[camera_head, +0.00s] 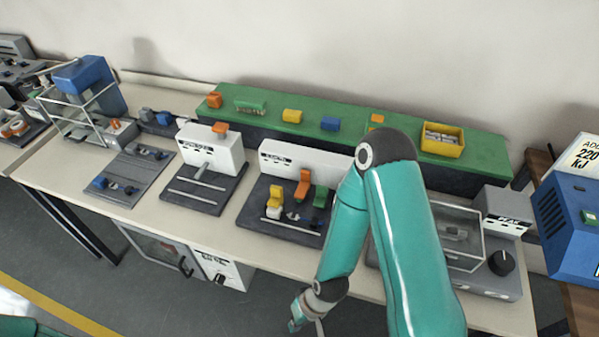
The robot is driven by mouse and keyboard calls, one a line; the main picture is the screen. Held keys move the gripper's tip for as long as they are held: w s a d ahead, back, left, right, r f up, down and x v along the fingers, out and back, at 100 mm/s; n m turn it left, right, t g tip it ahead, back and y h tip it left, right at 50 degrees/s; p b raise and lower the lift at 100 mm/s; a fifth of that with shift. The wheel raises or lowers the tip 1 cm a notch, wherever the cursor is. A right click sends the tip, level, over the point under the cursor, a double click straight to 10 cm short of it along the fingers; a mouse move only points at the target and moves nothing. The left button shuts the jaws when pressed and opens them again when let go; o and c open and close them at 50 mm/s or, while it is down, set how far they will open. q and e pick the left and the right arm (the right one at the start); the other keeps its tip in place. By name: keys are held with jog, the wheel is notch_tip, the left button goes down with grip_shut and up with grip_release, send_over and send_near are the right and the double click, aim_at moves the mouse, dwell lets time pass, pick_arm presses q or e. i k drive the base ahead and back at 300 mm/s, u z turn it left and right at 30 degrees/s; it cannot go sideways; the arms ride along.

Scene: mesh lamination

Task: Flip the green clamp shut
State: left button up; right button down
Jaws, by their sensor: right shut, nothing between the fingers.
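The green clamp (320,197) stands on a dark base plate (252,212) in the middle of the bench. It is the rightmost of three coloured clamps, right of an orange clamp (303,184) and a yellow clamp (274,197). The green clamp looks upright, but it is small and close to my right arm's outline, so its exact lever angle is hard to tell. My right gripper (319,327) is at the bottom edge, in front of the bench and well away from the clamp. It is shut and empty, mostly cut off. My left gripper is not in view.
Behind the clamps is a white block (285,158), then a green shelf (390,112) with coloured blocks and a yellow bin (442,140). A clear-sided machine (470,232) stands right, partly behind my right arm. A blue machine (572,225) is at far right.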

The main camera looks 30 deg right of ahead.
aim_at(321, 200)
jog(key=u, duration=0.5)
jog(key=k, duration=1.35)
jog(key=z, duration=0.35)
